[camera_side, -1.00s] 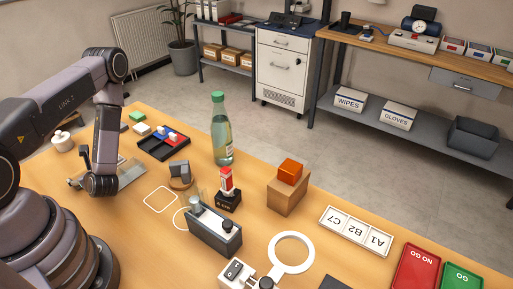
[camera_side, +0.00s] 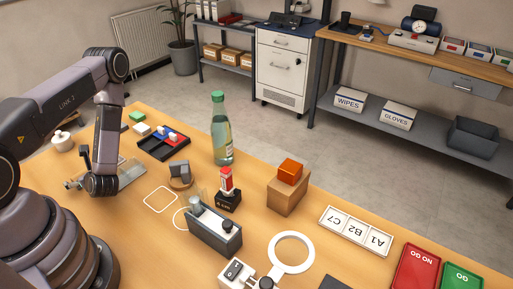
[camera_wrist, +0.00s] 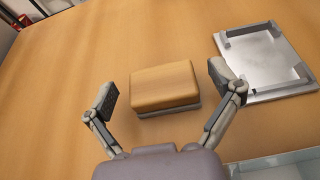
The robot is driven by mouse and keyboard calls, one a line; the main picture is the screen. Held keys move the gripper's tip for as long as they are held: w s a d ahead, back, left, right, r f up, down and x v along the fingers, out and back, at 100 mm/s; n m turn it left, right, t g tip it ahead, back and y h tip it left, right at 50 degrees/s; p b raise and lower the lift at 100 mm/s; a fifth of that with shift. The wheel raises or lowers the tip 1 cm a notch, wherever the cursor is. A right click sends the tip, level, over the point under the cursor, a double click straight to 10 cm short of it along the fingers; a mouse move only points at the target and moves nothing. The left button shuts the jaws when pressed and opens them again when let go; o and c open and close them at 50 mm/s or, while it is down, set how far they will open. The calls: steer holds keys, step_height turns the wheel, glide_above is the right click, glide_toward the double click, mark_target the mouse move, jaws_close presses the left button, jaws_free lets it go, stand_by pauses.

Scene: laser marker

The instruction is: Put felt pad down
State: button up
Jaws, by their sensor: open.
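A block with a tan, wood-like top and a grey layer underneath, which looks like the felt pad (camera_wrist: 165,82), lies on the wooden table in the wrist view. My gripper (camera_wrist: 164,86) is open, with one finger to the left of the pad and one to the right. Clear gaps show between both fingers and the pad.
A metal plate with raised corner stops (camera_wrist: 268,62) lies right of the pad; its edge shows behind my arm in the side view. A black tray with coloured parts (camera_side: 163,144), a green bottle (camera_side: 221,130) and a grey device (camera_side: 214,231) stand farther along the table.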

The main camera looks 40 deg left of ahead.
steer(key=v, duration=1.1)
steer(key=shift+d+r, duration=0.1)
steer(key=shift+d, duration=0.1)
steer(key=shift+w+d+r, duration=0.1)
steer(key=shift+r, duration=0.1)
step_height(320, 180, up, 18)
steer(key=w+d+n+g+h, duration=0.2)
steer(key=n+g, duration=0.3)
steer(key=n, duration=0.6)
steer(key=s+d+r+n+t+h, duration=0.2)
steer(key=d+r+n+t+h, duration=0.1)
steer(key=d+r+t+h, duration=0.2)
steer(key=s+d+r+n+t+h, duration=0.3)
steer(key=d+r, duration=0.6)
steer(key=r, duration=0.3)
steer(key=n+t+h, duration=0.1)
steer(key=t+h, duration=0.1)
steer(key=h, duration=0.1)
steer(key=shift+d+r+t+h, duration=0.25)
steer(key=shift+r+t+h, duration=0.05)
